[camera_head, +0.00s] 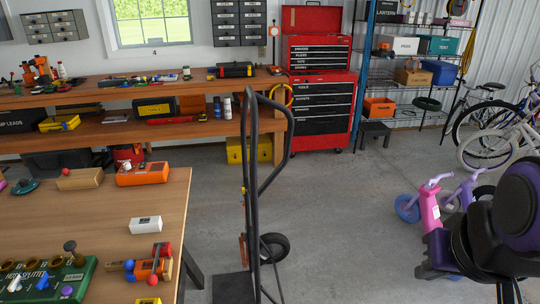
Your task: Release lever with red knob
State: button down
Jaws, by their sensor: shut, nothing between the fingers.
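A wooden block (80,179) with a small red knob (67,172) on top sits at the table's back left. An orange device (146,269) with red and blue round ends lies near the table's right edge. I cannot tell for sure which of these is the lever with the red knob. A green panel (88,270) with several knobs, dark, white and purple among them, is at the front left. My gripper (428,266) appears at the end of my purple and black arm, shut and empty, at the right, well away from the table. Its fingers are hard to make out.
The wooden table (110,225) also bears an orange box (142,175) and a white block (145,225). A black hand truck (247,190) stands between the table and my arm.

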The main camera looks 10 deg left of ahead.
aim_at(152, 279)
jog(key=i+u, duration=0.55)
jog(key=i, duration=0.2)
jog(key=z, duration=8.15)
